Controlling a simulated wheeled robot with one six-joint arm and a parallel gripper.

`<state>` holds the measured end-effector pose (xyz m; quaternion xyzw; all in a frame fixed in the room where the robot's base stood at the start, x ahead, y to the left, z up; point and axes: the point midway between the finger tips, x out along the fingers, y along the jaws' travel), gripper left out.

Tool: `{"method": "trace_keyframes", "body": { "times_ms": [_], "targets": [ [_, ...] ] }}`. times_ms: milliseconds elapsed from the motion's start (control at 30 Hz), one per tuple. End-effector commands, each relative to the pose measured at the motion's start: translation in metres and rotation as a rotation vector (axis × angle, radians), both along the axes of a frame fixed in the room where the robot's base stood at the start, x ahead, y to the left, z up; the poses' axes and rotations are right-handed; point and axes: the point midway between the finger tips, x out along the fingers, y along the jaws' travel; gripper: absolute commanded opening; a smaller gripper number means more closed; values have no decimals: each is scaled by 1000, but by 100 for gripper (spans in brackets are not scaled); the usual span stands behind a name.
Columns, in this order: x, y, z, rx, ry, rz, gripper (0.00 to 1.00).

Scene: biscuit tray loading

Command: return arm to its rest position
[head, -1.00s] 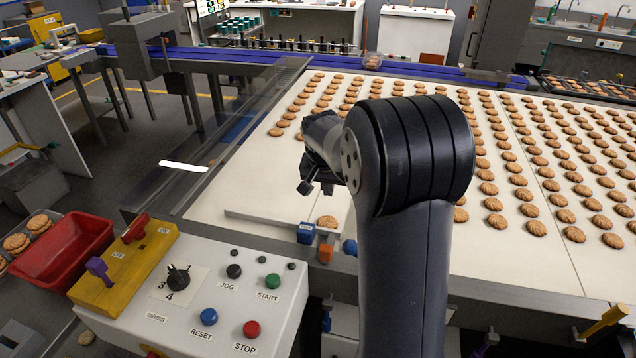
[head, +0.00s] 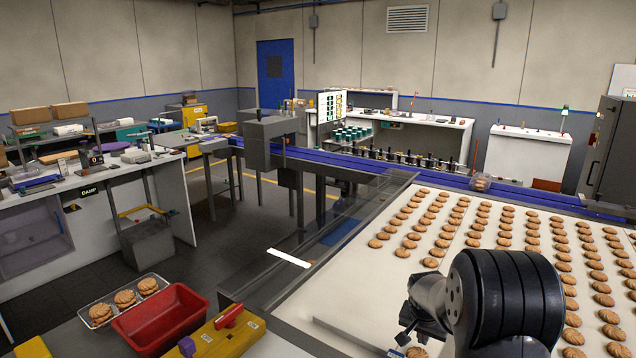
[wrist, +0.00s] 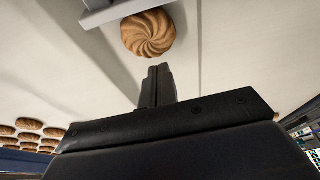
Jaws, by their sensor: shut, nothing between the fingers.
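My arm shows at the lower right of the head view, folded over the near corner of the white biscuit belt (head: 340,290). My gripper (wrist: 158,72) is shut and empty in the wrist view, its fingers together. A single swirled biscuit (wrist: 148,33) lies on the belt just beyond the fingertips, apart from them, beside a grey guide rail (wrist: 120,10). In the head view the gripper (head: 404,338) is small and dark beside the arm, and part of this biscuit (head: 416,352) shows at the bottom edge.
Rows of biscuits (head: 440,225) cover the belt. A red bin (head: 160,318) and a tray with biscuit stacks (head: 100,312) stand at lower left, near a yellow box (head: 225,338) with a red switch. A blue conveyor (head: 345,165) runs behind. The floor at left is open.

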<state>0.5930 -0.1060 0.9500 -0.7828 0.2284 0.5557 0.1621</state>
Motion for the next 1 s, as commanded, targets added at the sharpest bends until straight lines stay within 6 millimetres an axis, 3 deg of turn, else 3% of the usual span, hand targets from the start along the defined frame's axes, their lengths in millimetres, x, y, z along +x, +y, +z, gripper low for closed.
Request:
{"method": "trace_keyframes", "body": {
  "times_ms": [100, 433, 800, 1000],
  "targets": [
    [4, -3, -16, -1, 3, -1, 0],
    [20, -13, -15, 0, 0, -1, 0],
    [20, -13, -16, -1, -1, 0, 0],
    [9, -5, -18, -1, -1, 1, 0]
  ]
}}
